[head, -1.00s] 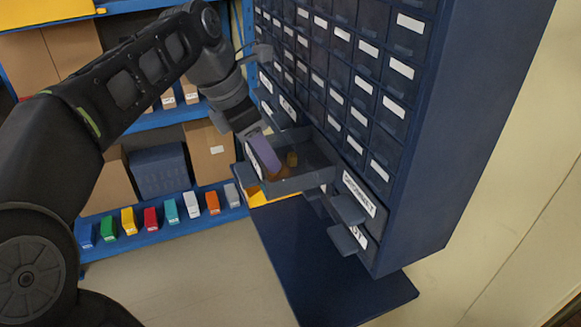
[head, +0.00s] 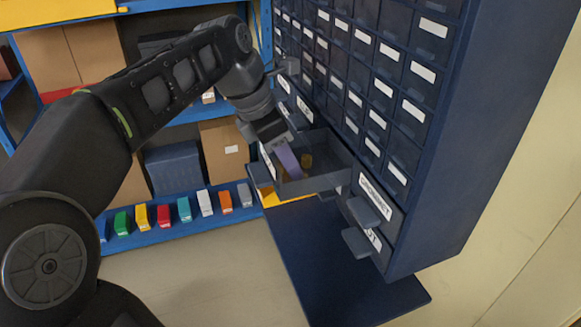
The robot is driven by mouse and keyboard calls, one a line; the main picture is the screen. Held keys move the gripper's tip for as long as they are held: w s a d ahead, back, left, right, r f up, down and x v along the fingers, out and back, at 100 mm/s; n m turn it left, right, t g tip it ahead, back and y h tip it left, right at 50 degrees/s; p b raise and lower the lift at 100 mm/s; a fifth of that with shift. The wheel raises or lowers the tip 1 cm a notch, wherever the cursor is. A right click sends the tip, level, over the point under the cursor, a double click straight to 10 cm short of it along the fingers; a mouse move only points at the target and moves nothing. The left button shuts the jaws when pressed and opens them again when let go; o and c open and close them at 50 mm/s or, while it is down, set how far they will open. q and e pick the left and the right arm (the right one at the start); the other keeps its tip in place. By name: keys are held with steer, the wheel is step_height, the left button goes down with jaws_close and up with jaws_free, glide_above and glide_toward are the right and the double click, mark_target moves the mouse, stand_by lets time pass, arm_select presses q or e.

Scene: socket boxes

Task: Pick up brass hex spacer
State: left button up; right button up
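A small brass-coloured piece (head: 306,160), which looks like the hex spacer, is inside an open dark drawer (head: 318,184) of the blue cabinet, near the drawer's back. Its hex shape is too small to make out. My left gripper (head: 287,160) reaches down into the drawer from the upper left. A purple finger shows just left of the brass piece, with a small gap seeming to lie between them. The other finger is hidden, so I cannot tell the opening. My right gripper is out of view.
The cabinet (head: 440,150) rises on the right with rows of small labelled drawers. A blue shelf (head: 170,236) with several coloured boxes stands at the left behind my arm. The floor in front is clear.

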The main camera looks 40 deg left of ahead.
arm_select(q)
jaws_close()
steer(key=shift+r, duration=0.15)
stand_by(0.6)
